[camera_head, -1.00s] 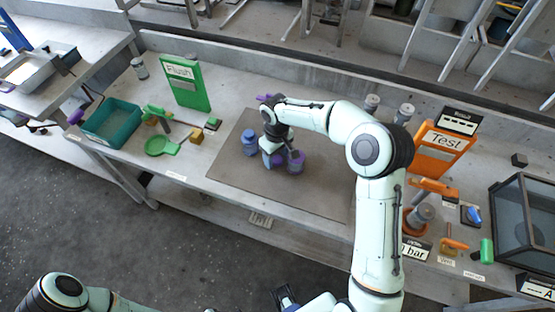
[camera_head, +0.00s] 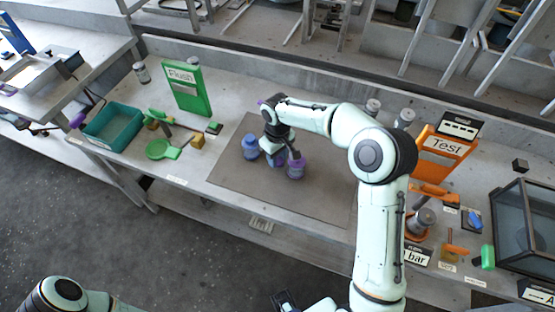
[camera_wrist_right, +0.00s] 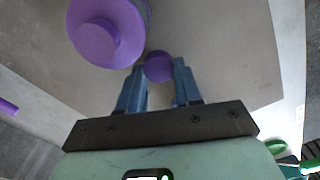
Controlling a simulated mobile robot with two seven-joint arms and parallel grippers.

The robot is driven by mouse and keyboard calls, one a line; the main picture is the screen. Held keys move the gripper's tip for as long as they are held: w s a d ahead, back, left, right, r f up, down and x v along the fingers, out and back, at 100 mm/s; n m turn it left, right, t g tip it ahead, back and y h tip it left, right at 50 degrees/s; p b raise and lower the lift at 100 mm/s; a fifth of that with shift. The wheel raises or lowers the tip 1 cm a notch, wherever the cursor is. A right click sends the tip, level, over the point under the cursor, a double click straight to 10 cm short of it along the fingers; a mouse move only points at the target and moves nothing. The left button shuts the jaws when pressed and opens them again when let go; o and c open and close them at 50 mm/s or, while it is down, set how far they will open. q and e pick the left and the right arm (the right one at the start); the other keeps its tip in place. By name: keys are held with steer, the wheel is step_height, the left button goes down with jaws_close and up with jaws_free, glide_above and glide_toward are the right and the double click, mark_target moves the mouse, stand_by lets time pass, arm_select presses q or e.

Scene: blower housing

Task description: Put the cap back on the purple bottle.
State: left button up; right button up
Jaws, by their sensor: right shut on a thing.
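My right gripper (camera_head: 277,161) points down over the brown mat, between two bottles. In the right wrist view its blue fingers (camera_wrist_right: 158,80) are shut on a small round purple cap (camera_wrist_right: 158,67). The purple bottle (camera_head: 296,170) stands on the mat just right of the gripper. In the wrist view a large purple top with a raised round middle (camera_wrist_right: 98,38), apparently this bottle, lies at upper left, beside the held cap and apart from it. A blue bottle (camera_head: 250,150) stands left of the gripper. My left arm shows at bottom left; its gripper is not clear.
The brown mat (camera_head: 235,178) has free room at its front and right. A teal tray (camera_head: 113,122), a green scoop (camera_head: 158,150) and a green Flush sign (camera_head: 187,90) are to the left. An orange Test stand (camera_head: 440,155) and a dark glass case (camera_head: 525,222) are to the right.

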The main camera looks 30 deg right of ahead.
arm_select(q)
steer(key=r+p, duration=0.1)
steer(key=w+r, duration=0.1)
steer(key=r+p, duration=0.1)
steer(key=shift+w+p, duration=0.25)
steer(key=shift+p, duration=0.05)
arm_select(e)
step_height(320, 180, up, 18)
steer(key=shift+r, duration=0.15)
